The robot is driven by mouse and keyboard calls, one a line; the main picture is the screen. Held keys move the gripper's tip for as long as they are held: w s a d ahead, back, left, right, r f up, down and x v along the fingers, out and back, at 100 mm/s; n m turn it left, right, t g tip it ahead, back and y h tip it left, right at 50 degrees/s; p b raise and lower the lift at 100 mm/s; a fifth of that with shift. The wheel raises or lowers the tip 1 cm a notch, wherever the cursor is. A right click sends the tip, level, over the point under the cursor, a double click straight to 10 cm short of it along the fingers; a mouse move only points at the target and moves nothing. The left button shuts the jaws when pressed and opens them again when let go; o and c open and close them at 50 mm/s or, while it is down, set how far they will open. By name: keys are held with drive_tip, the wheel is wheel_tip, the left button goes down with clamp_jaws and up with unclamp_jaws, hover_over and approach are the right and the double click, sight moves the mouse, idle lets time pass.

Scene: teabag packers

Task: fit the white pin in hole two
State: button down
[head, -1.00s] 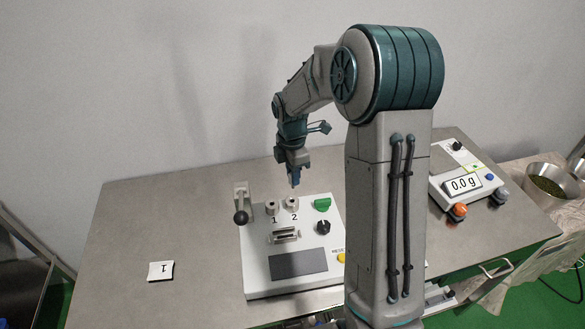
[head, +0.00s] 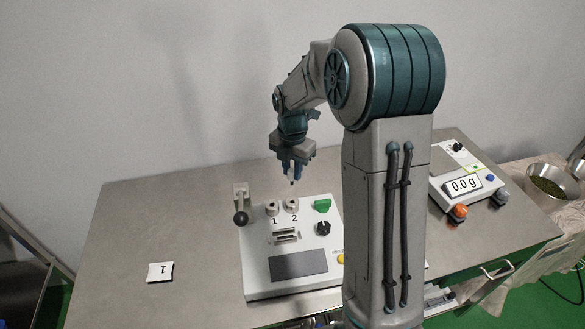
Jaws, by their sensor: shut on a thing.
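My gripper (head: 291,176) hangs pointing down above the back of the white machine. It is shut on the white pin (head: 290,173), which is small and mostly hidden between the blue fingers; a dark tip shows below it. Hole two is in the round metal socket (head: 292,205) marked 2. The gripper is above this socket, with a visible gap between the tip and the socket. The socket marked 1 (head: 272,208) stands just to its left.
The white machine (head: 254,262) carries a lever with a black ball (head: 241,218) at left, a green part (head: 322,206) and a black knob (head: 323,228) at right. A card marked 1 (head: 160,272) lies left. A scale (head: 462,186) stands right. The table's left side is mostly clear.

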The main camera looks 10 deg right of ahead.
sight(292, 184)
drive_tip(key=shift+f+b, duration=1.85)
drive_tip(key=shift+f, duration=1.1)
drive_tip(key=shift+f+b, duration=0.95)
drive_tip(key=shift+f, duration=1.1)
drive_tip(key=c, duration=1.2)
unclamp_jaws()
drive_tip(key=shift+o, duration=0.2)
wheel_tip(292, 184, up, 14)
drive_tip(key=shift+f, duration=0.1)
